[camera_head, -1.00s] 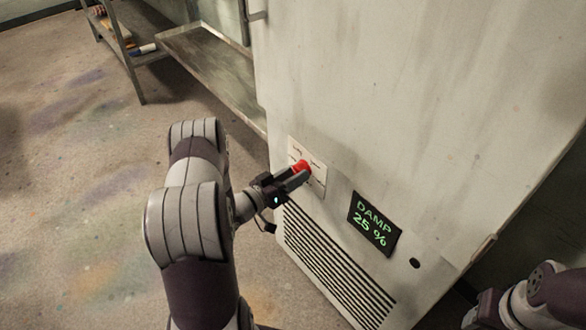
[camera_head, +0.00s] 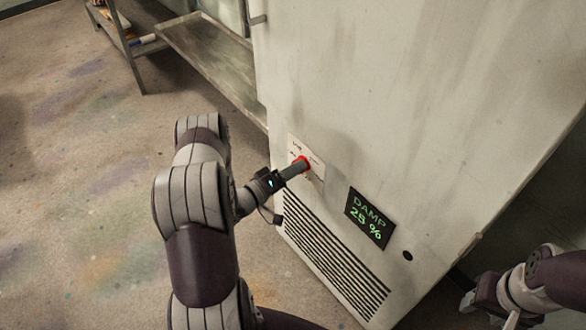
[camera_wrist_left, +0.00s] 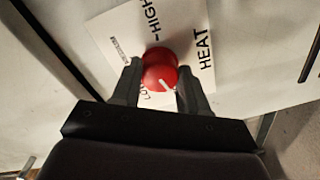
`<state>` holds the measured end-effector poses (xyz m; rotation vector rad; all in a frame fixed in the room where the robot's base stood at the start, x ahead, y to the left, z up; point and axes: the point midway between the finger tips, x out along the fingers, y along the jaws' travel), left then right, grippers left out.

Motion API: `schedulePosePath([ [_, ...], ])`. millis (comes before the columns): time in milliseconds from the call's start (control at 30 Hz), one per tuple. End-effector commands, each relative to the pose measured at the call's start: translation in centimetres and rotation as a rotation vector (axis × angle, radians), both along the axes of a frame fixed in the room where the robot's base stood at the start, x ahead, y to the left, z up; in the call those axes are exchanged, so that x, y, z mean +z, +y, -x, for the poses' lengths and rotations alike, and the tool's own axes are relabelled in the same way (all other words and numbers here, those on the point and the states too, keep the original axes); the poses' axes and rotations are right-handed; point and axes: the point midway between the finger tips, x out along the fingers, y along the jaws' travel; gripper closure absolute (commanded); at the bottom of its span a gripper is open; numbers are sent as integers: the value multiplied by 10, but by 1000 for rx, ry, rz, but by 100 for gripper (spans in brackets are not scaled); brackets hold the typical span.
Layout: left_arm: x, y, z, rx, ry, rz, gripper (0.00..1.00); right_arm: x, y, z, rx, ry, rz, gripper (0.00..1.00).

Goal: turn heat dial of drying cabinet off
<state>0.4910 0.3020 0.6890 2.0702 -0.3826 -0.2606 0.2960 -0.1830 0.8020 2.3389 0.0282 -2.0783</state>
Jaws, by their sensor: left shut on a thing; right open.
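The red heat dial (camera_head: 301,163) sits on a white label plate (camera_head: 316,166) low on the drying cabinet's (camera_head: 400,90) front. In the left wrist view the dial (camera_wrist_left: 160,68) lies between my left gripper's fingers (camera_wrist_left: 158,88), which are shut on it. Its white mark points down and slightly right in that view. The plate reads HIGH and HEAT there; the lettering near the left finger is partly hidden. In the head view my left gripper (camera_head: 294,169) reaches the dial from the left. My right gripper (camera_head: 478,306) is open and empty at the lower right, away from the cabinet front.
A dark display (camera_head: 370,218) reading DAMP 25 % is right of the dial. A slatted vent (camera_head: 332,262) lies below, and a small black round spot (camera_head: 408,256) is near the display. A metal table (camera_head: 215,62) stands left of the cabinet. The floor at left is open.

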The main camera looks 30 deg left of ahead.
Motion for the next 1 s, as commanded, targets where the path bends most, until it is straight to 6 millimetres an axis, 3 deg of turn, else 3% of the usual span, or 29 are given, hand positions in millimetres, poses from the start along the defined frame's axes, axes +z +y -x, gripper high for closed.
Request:
schedulePosePath([
  [500,0,1,0,2,7,16,87,1,0,0,0,0,0,51],
  [533,0,1,0,2,6,15,47,1,0,0,0,0,0,51],
  [600,0,0,0,2,6,15,31,1,0,0,0,0,0,51],
  [867,0,1,0,0,6,15,31,1,0,0,0,0,0,51],
  [1000,1,6,13,4,9,15,31,3,0,0,0,0,0,51],
])
